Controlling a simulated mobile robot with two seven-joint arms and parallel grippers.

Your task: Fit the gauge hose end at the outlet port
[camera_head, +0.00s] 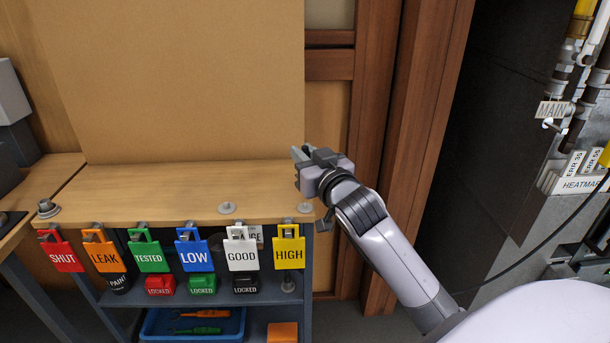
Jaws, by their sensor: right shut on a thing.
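My right gripper (303,154) is over the right end of the wooden bench top, its fingers pointing left and away. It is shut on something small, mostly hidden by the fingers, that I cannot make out. My left gripper is not in view. A tag reading GAUGE (254,234) shows partly behind the white GOOD tag; no gauge can be made out. A thin black hose or cable (540,243) runs down across the right side; its ends are not visible. I cannot identify the outlet port or the hose end.
The bench top (150,190) is mostly clear. Coloured tags, such as the yellow HIGH tag (289,251), hang along its front edge. A blue tray (158,322) sits below. A dark cabinet (500,110) with pipes (577,60) and a MAIN tag (551,109) stands at right.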

